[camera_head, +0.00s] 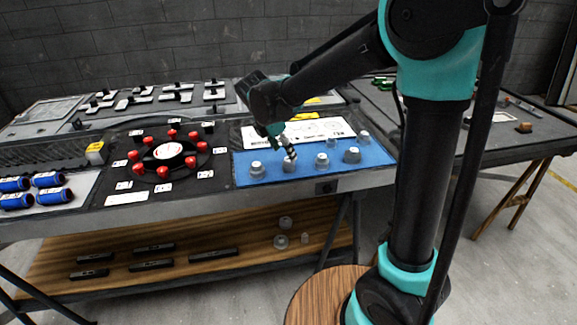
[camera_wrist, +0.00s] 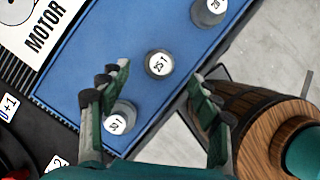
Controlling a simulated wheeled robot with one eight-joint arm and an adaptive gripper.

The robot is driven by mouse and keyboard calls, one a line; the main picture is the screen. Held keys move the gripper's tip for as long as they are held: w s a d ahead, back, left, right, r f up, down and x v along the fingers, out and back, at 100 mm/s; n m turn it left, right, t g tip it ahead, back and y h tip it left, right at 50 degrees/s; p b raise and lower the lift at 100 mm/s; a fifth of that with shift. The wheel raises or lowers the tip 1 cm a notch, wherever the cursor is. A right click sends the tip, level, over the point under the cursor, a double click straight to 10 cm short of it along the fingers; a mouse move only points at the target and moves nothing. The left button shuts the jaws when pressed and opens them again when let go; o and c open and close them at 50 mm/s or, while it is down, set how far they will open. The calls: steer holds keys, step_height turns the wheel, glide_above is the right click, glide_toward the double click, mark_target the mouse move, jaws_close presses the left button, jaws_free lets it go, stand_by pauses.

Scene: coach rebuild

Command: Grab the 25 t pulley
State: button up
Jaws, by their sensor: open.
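Several grey pulleys with round white labels stand on a blue mat (camera_head: 235,180). In the wrist view, the pulley whose label seems to read 25 t (camera_wrist: 158,64) stands ahead of my fingertips, near the middle. It looks like the second from the left in the front row (camera_head: 290,165) in the head view, partly hidden by my fingers. My gripper (camera_wrist: 165,85) is open and empty, above the mat. Its left finger partly covers another pulley (camera_wrist: 119,121). A third pulley (camera_wrist: 208,10) is at the top edge; both other labels are hard to read.
Neighbouring pulleys stand close on both sides, including one to the right (camera_head: 321,160). A white MOTOR sheet (camera_wrist: 32,28) lies behind the row. A black disc with red knobs (camera_head: 165,155) is left of the mat. The table's front edge is close to the row.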

mark_target(288, 159)
steer(key=shift+x, duration=2.9)
steer(key=c, duration=1.3)
steer(key=shift+r, duration=0.15)
